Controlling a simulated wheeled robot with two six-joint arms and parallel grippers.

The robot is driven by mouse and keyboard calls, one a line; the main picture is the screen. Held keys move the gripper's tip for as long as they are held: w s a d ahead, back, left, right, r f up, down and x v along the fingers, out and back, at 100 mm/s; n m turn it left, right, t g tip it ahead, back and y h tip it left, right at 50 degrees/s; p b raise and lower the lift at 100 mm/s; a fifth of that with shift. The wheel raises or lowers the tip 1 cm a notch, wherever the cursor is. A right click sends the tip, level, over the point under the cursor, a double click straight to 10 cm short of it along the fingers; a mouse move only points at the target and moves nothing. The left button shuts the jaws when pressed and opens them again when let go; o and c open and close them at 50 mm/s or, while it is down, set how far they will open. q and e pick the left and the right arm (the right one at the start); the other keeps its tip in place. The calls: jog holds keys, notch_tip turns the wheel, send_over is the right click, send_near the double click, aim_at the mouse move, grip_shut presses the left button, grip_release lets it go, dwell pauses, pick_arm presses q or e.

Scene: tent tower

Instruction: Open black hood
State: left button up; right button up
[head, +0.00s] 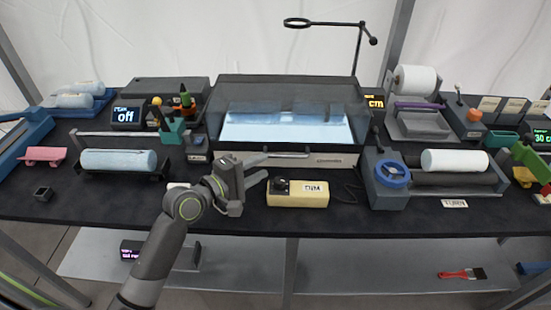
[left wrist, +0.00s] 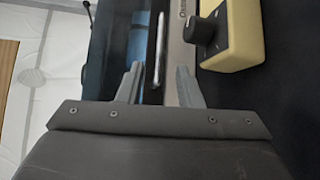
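The black hood (head: 290,90) is a dark box with a see-through front and a lit, pale blue inside. It stands at the middle of the table and looks closed. A thin bar handle (head: 283,155) runs along its lower front edge; in the left wrist view the handle (left wrist: 159,50) lies just ahead of the fingertips, in line with the gap between them. My left gripper (head: 261,168) is open and empty, just below and in front of the handle. I cannot tell whether it touches the handle. My right gripper is not in view.
A yellow box with a black knob (head: 300,198) sits close by my left gripper; it also shows in the left wrist view (left wrist: 236,35). A roller with a blue wheel (head: 393,173) stands to the right, a blue-white roll (head: 118,160) to the left. A ring stand (head: 358,45) rises behind the hood.

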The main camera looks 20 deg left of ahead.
aim_at(280, 157)
pick_arm(q)
jog(key=x, duration=0.6)
jog(key=shift+w, duration=0.1)
jog(key=shift+c, duration=0.2)
grip_shut()
